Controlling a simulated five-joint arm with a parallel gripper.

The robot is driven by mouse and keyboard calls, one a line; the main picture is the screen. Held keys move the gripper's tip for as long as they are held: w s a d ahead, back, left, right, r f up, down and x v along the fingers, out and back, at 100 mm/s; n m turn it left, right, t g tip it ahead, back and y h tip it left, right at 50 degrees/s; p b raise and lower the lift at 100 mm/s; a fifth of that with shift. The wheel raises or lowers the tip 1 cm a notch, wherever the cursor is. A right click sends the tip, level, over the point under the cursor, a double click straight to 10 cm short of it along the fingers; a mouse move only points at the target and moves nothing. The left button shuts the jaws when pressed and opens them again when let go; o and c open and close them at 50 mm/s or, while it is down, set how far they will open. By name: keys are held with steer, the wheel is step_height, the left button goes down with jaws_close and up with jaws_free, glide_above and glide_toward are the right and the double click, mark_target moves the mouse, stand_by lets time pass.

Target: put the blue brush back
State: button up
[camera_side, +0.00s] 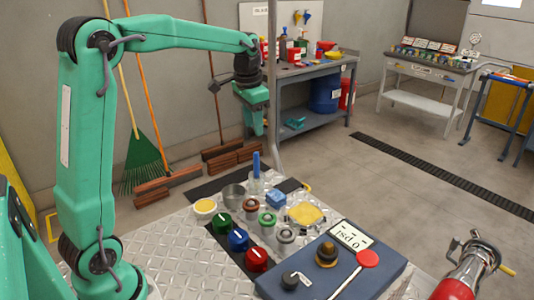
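A blue upright stick (256,163), which looks like the brush handle, stands in a clear jar (256,186) at the back of the metal-plate work surface. Its lower end is hard to make out through the jar. My gripper (257,130) points down, apart from and above the blue stick. Nothing shows in its fingers, but they overlap from this side and I cannot see whether there is a gap.
Several coloured knobs, including a red one (256,259), stand in front. A dark panel (325,273) with a red paddle-shaped piece (367,259) lies at the front right.

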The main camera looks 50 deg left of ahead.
steer(key=s+d+t, duration=0.1)
steer(key=s+d, duration=0.3)
steer(key=s, duration=0.3)
steer(key=s+d+n+t, duration=0.1)
steer(key=s+d, duration=0.3)
steer(key=s, duration=0.3)
steer(key=s+d+f+t, duration=0.1)
steer(key=s+d, duration=0.3)
steer(key=s, duration=0.4)
steer(key=shift+n+t, duration=0.4)
steer(key=shift+t, duration=0.2)
steer(key=shift+s, duration=0.1)
